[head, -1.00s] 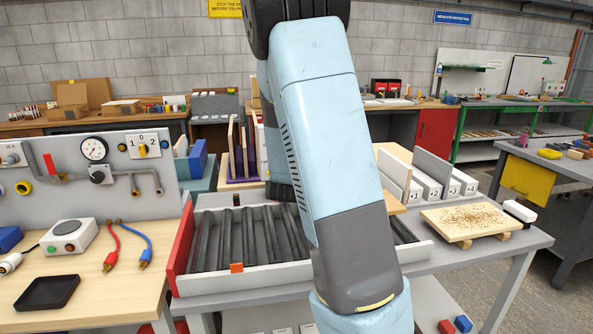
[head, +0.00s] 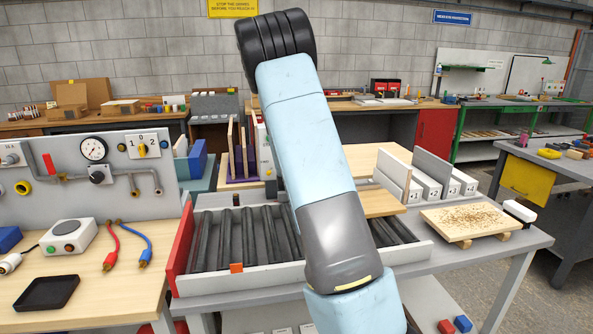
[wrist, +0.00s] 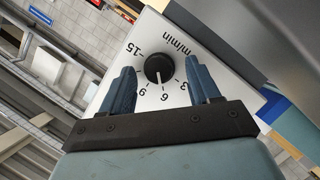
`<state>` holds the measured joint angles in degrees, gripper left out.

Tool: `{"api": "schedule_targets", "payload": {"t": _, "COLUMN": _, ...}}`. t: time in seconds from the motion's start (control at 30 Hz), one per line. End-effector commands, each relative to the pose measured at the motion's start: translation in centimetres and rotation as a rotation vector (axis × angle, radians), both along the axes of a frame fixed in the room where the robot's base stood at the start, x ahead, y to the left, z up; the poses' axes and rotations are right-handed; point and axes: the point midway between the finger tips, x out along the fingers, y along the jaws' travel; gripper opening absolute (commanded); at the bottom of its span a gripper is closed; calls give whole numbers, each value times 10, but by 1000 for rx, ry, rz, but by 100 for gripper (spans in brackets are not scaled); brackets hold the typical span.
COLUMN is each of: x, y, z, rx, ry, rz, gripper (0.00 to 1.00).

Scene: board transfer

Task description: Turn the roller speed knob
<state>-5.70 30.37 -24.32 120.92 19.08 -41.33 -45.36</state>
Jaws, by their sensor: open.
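The roller speed knob (wrist: 158,68) is black and round in the wrist view. It sits on a white dial plate (wrist: 212,66) marked m/min, with 3, 6, 9 and 15 around it. A pale line on the knob points roughly to the 6. My gripper (wrist: 160,65) is open, with one blue finger on each side of the knob and a gap on both sides. I cannot tell how far the fingertips are from the plate. In the head view the gripper and knob are hidden by my arm; part of a white control box (head: 265,150) shows beside it.
The roller conveyor (head: 205,278) with a red end plate lies under my arm. A wooden board (head: 380,203) rests at its right. Numbered upright slots (head: 430,170) and a chip-covered board (head: 468,222) stand right. A gauge panel (head: 60,185) stands left.

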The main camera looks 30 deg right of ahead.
Motion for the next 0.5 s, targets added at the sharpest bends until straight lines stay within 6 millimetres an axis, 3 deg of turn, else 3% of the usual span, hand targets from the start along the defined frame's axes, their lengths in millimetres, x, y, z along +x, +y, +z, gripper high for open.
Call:
{"api": "schedule_targets", "payload": {"t": 0.2, "x": 0, "y": 0, "z": 0, "rx": 0, "ry": 0, "rz": 0, "gripper": 60}}
{"api": "schedule_targets", "payload": {"t": 0.5, "x": 0, "y": 1, "z": 0, "rx": 0, "ry": 0, "rz": 1, "gripper": 32}}
